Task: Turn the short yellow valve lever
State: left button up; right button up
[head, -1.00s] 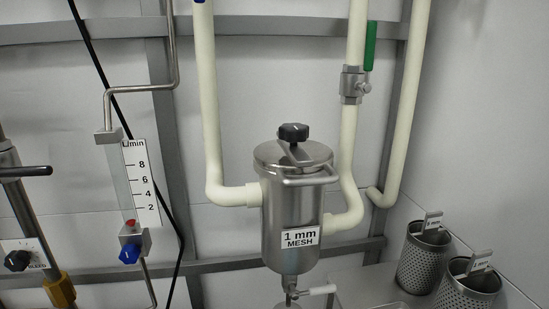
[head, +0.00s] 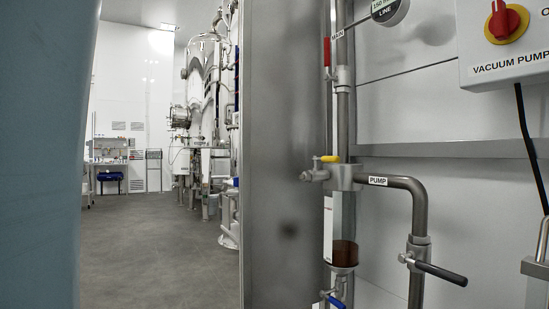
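The short yellow valve lever (head: 329,159) is on a small valve (head: 318,174) on the left side of a steel pipe fitting, in the middle of the head view. The lever lies about level. The fitting (head: 345,178) joins the vertical pipe to a bent pipe labelled PUMP (head: 410,186). Neither of my grippers is in view.
A red lever (head: 327,53) is above and a blue lever (head: 335,301) below. A black-handled valve (head: 437,270) is at lower right. The vacuum pump box (head: 505,45) has a red knob. A grey metal panel edge (head: 285,180) stands left; open floor (head: 160,240) lies beyond.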

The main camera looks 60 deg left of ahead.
aim_at(335, 159)
jog(key=u, duration=1.5)
